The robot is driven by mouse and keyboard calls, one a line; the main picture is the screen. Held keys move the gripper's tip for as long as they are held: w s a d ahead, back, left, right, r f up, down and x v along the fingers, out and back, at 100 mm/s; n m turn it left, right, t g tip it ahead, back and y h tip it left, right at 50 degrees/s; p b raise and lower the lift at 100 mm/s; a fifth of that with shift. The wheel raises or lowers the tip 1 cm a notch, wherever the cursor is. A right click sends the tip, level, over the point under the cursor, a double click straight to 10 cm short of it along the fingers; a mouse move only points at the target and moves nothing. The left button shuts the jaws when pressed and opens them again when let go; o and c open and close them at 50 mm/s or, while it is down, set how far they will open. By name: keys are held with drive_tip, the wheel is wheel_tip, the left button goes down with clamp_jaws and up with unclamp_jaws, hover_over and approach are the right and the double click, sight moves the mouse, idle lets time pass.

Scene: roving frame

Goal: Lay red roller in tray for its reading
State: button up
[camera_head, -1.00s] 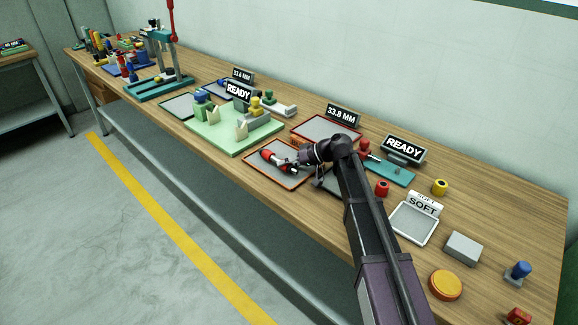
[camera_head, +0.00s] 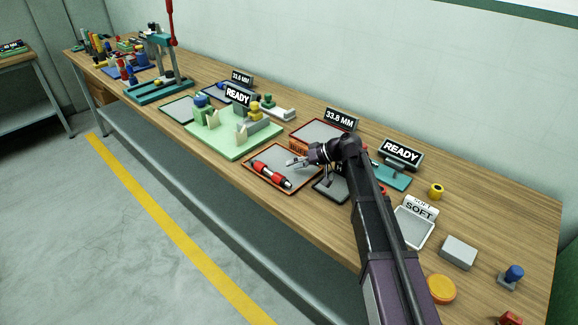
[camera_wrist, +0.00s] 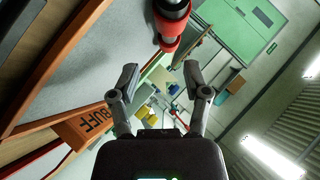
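The red roller (camera_head: 272,174), with dark bands and dark ends, lies on its side on the grey floor of the front orange-rimmed tray (camera_head: 287,193). In the wrist view one end of the roller (camera_wrist: 169,38) shows at the top, beyond my fingers. The tray's orange rim (camera_wrist: 58,68) crosses the left of that view. My gripper (camera_head: 291,162) is just right of the roller, near the tray's right side. In the wrist view my gripper (camera_wrist: 160,78) has its two fingers apart with nothing between them.
An orange BUFF label (camera_wrist: 97,128) stands at the tray's back edge. Behind is another red-rimmed tray (camera_head: 322,124) by the 33.8 MM sign (camera_head: 340,119). A green fixture board (camera_head: 228,144) lies to the left, a dark pad (camera_head: 329,192) to the right, a SOFT tray (camera_head: 411,236) further right.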

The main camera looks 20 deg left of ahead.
drive_tip(key=p+v, duration=0.3)
drive_tip(key=v, duration=0.5)
drive_tip(key=shift+d+p, duration=0.3)
drive_tip(key=shift+p, duration=0.05)
drive_tip(key=shift+w, duration=0.1)
idle(0.3)
